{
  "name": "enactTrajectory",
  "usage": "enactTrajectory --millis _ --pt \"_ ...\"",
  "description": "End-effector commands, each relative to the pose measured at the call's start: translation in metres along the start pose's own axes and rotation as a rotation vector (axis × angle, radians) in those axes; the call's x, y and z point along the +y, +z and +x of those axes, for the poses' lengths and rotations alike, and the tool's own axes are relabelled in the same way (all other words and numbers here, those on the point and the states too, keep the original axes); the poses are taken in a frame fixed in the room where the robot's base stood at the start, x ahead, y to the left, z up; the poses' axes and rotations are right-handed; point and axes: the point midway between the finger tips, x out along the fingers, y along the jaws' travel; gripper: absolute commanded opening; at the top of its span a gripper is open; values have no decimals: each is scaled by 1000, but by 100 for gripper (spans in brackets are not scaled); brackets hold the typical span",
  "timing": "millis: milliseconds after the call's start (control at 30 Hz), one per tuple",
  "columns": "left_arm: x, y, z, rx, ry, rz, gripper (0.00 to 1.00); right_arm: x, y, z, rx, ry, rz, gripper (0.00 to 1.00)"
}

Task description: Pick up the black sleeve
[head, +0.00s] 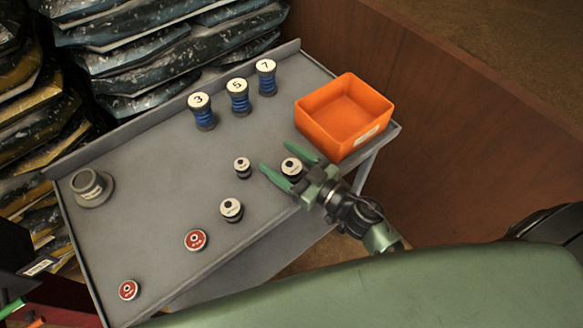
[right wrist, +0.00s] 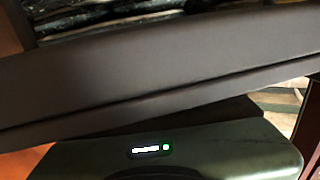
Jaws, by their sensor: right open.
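Several black sleeves with white, marked tops stand on the grey cart top (head: 140,240): a small one (head: 242,168), one nearer the front (head: 231,210) and one at the right (head: 291,169). I cannot tell from the labels which is meant. My right gripper (head: 276,156) is open, its green fingers on either side of the right-hand sleeve in the head view. Contact cannot be made out. The right wrist view shows neither fingers nor sleeve. Green tips at the lower left edge of the head view look like my left gripper (head: 22,314), mostly cut off.
An orange bin (head: 342,112) stands at the cart's right end. Blue spools numbered 3 (head: 201,112), 5 (head: 239,98) and 7 (head: 266,78) line the back. A grey flanged piece (head: 90,187) and red-topped discs (head: 195,240) are at the left. A raised lip edges the cart.

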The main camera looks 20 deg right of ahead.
Motion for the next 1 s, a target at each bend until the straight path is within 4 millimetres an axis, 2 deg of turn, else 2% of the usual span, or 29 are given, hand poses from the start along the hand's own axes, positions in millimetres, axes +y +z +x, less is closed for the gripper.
enactTrajectory --millis 133,167,300,400,767,867,1000 --pt "-3 -5 0 8 -3 1 68 0 0 0 0 0 1 68" --pt "-3 -5 0 9 -3 1 68 0 0 0 0 0 1 63" --pt "-4 -5 0 8 -4 1 68 0 0 0 0 0 1 24" --pt "-4 -4 0 8 -5 0 68 0 0 0 0 0 1 0" --pt "-5 -2 -1 3 -6 -1 68 0 -3 0 3 -1 0 0" --pt "-5 -1 -4 2 -6 -1 68 0 -9 0 4 0 -2 0" --pt "-5 -1 -12 1 -6 -1 68 0 -26 0 4 -3 -3 0"
